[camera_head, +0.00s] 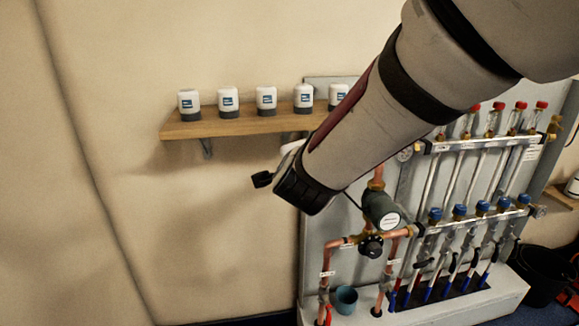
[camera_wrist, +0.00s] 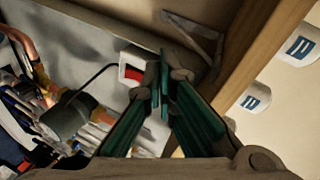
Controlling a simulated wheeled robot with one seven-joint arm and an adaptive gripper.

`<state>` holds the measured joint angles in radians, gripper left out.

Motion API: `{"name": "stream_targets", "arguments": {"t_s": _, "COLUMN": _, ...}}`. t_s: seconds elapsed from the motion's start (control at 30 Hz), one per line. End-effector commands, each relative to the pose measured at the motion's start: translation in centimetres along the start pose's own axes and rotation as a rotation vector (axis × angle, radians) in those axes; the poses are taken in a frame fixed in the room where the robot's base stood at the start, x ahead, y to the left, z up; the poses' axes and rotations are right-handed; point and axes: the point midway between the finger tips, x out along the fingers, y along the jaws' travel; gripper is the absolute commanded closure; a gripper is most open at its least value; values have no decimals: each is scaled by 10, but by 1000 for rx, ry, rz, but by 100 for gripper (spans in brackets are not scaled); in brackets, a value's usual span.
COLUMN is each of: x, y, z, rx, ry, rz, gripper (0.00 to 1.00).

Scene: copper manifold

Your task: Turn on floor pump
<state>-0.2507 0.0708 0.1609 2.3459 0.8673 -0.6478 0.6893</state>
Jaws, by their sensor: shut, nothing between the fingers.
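A dark grey-green pump (camera_head: 382,212) with a pale round face sits on copper pipes at the left part of the manifold. It also shows at the left of the wrist view (camera_wrist: 68,114). A black cable runs from the pump towards a small white box with a red switch face (camera_wrist: 133,68) on the grey panel. My gripper (camera_wrist: 163,82) is shut and empty. In the wrist view its fingertips appear just right of the switch box; contact cannot be told. The right side of the box is partly hidden by a finger. In the head view my arm hides the switch.
A wooden shelf (camera_head: 236,126) with several white containers (camera_head: 266,97) is on the wall; its bracket (camera_wrist: 195,35) shows near my fingers. Manifold bars with blue and red caps (camera_head: 483,207) stand right of the pump. A teal cup (camera_head: 345,299) stands on the white base. The left wall is clear.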

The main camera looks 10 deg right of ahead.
Motion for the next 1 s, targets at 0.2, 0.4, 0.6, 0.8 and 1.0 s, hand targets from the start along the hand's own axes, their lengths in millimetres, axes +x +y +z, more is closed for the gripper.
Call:
{"name": "stream_targets", "arguments": {"t_s": 0.2, "x": 24, "y": 32, "z": -3, "rx": 182, "ry": 224, "rz": -10, "gripper": 100}}
{"name": "stream_targets", "arguments": {"t_s": 0.4, "x": 25, "y": 67, "z": -12, "rx": 287, "ry": 449, "rz": -46, "gripper": 100}}
{"name": "stream_targets", "arguments": {"t_s": 0.6, "x": 15, "y": 88, "z": -16, "rx": 320, "ry": 595, "rz": -86, "gripper": 100}}
{"name": "stream_targets", "arguments": {"t_s": 0.8, "x": 10, "y": 93, "z": -18, "rx": 326, "ry": 640, "rz": -103, "gripper": 100}}
{"name": "stream_targets", "arguments": {"t_s": 1.0, "x": 10, "y": 93, "z": -19, "rx": 327, "ry": 640, "rz": -103, "gripper": 100}}
